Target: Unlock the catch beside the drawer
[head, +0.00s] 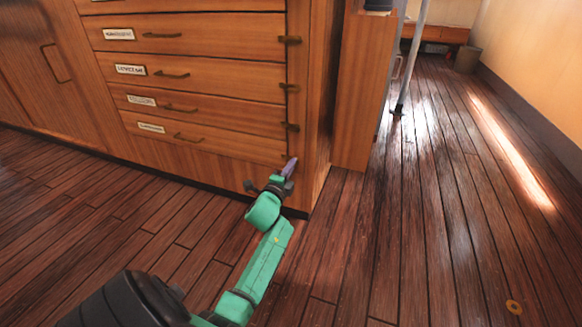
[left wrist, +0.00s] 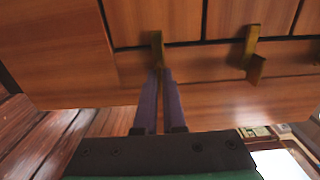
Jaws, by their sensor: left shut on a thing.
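The wooden cabinet (head: 205,155) has a stack of labelled drawers with brass handles, and small brass catches along its right edge. My left gripper (head: 291,164) reaches the low right edge of the cabinet, beside the bottom drawer (head: 215,140). In the left wrist view, its two purple fingers (left wrist: 160,78) are close together, shut on the lower end of a brass catch (left wrist: 156,46). The gripper hides that catch in the head view. Another catch (left wrist: 252,48) stands beside it in the wrist view, clear of the fingers. My right gripper is not in view.
More catches show higher up, by the upper drawers (head: 290,87). A wooden unit (head: 355,100) stands to the right of the cabinet, with a pale pole (head: 410,65) beyond it. The plank floor (head: 450,230) on the right is mostly clear. A bin (head: 467,60) stands far back.

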